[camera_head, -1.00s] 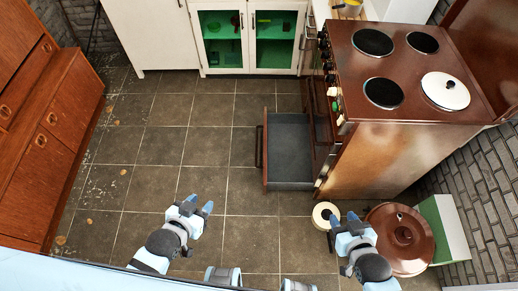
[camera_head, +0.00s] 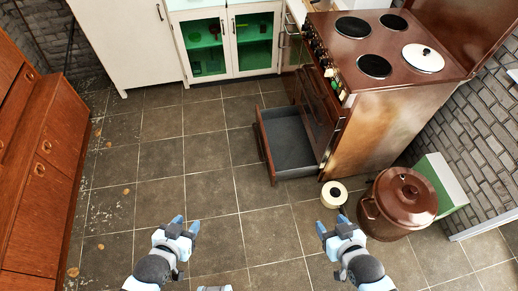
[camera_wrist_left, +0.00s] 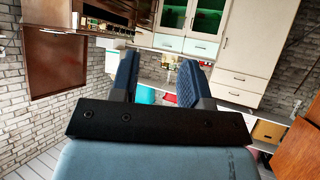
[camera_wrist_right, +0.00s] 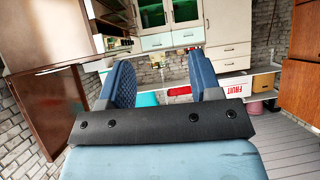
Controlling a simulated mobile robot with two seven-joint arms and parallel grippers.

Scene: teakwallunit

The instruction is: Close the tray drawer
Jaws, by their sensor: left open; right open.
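The tray drawer (camera_head: 291,143) is a grey-lined drawer with a brown front, pulled out low from the brown stove (camera_head: 385,115). It is open and looks empty. Its front panel (camera_head: 265,146) faces left. My left gripper (camera_head: 178,225) is open and empty, in front of the drawer and to its left in the head view. My right gripper (camera_head: 334,224) is open and empty, below the drawer in the picture and near the paper roll. Both are apart from the drawer. Open fingers also show in the left wrist view (camera_wrist_left: 158,78) and right wrist view (camera_wrist_right: 160,80). Neither wrist view clearly shows the drawer.
A white roll (camera_head: 334,194) and a brown lidded pot (camera_head: 400,204) stand on the floor right of the drawer. A white cabinet (camera_head: 226,40) with green-lit glass doors is behind. A wooden wall unit (camera_head: 45,160) is at left.

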